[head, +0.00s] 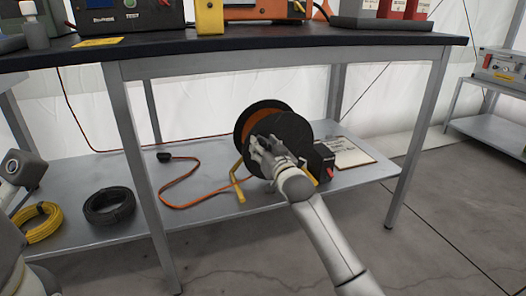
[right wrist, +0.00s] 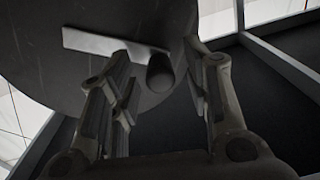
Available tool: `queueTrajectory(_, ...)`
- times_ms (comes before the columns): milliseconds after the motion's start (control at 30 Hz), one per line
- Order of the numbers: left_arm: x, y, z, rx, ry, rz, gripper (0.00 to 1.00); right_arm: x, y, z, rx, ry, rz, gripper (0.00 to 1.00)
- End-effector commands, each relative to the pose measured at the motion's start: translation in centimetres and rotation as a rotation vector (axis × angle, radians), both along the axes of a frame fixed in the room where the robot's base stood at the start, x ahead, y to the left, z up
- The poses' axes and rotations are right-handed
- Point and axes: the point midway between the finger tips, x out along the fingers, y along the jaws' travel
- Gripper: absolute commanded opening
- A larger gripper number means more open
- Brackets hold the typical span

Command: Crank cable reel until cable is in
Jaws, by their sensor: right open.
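The cable reel (head: 283,133) stands on the lower shelf of the workbench, with black side discs and orange cable wound between them. Its orange cable (head: 188,182) trails left along the shelf to a black plug (head: 165,156). My right gripper (head: 262,150) is open in front of the near disc. In the right wrist view the crank arm (right wrist: 105,43) is a pale bar on the disc, and its dark handle (right wrist: 160,73) sits between the open fingers (right wrist: 160,85). I cannot tell whether they touch it. My left arm shows at the left edge; its fingers are not clear.
A black cable coil (head: 109,207) and a yellow coil (head: 38,222) lie on the shelf at left. A dark box (head: 322,160) and a clipboard (head: 346,152) are right of the reel. The workbench top (head: 250,40) overhangs the reel, and a table leg (head: 420,135) stands to the right.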

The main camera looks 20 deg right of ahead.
Motion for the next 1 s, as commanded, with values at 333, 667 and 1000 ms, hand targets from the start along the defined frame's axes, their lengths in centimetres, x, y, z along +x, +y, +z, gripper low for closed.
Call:
queueTrajectory(333, -0.46, -0.04, 0.18, 0.001, -0.016, 0.001, 0.00, 0.85, 0.06, 0.02, 0.000, 0.001, 0.000, 0.44)
queueTrajectory(667, -0.48, -0.05, 0.18, 0.000, -0.016, 0.001, 0.00, 0.83, 0.06, 0.02, 0.000, 0.001, 0.000, 0.16)
queueTrajectory(1000, -0.49, -0.04, 0.17, 0.000, -0.017, 0.000, 0.00, 0.82, 0.07, 0.01, 0.000, 0.001, 0.000, 0.00)
